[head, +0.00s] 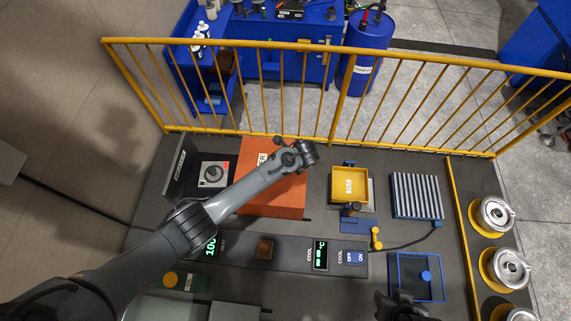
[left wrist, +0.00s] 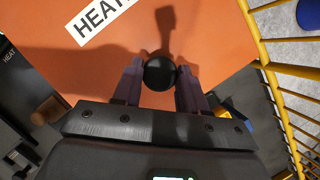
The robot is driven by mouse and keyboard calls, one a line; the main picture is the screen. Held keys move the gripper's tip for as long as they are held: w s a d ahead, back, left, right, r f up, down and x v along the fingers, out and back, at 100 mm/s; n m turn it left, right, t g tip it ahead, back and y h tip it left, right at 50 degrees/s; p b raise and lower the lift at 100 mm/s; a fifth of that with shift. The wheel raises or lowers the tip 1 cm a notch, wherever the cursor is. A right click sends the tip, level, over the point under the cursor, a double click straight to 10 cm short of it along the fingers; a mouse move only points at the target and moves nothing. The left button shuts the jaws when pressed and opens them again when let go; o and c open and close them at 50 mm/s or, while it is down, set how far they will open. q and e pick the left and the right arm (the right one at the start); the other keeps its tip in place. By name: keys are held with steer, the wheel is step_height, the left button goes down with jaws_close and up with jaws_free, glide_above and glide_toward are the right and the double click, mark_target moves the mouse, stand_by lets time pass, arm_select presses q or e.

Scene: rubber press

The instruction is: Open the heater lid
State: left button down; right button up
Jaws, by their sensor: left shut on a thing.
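The heater lid (head: 275,195) is an orange slab with a white label, lying level on the bench in the head view. Its orange top also fills much of the left wrist view (left wrist: 210,30). A round black knob (left wrist: 159,73) stands above the lid. My left gripper (left wrist: 160,82) is shut on this knob, one finger on each side. In the head view my left gripper (head: 300,153) is over the lid's far right part, and my arm hides some of the lid. My right gripper (head: 400,308) shows only in part at the bottom edge; its fingers are unclear.
A yellow railing (head: 345,95) runs behind the bench, close to my left gripper. A yellow tray (head: 349,185) and a striped plate (head: 417,196) stand right of the lid. A control panel (head: 290,253) lies in front. A blue frame (head: 399,276) is at the front right.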

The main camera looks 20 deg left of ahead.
arm_select(q)
steer(key=c, duration=0.6)
jaws_free()
steer(key=shift+c, duration=0.2)
steer(key=v, duration=1)
steer(key=shift+r, duration=0.35)
steer(key=shift+d, duration=0.15)
steer(key=shift+s, duration=0.1)
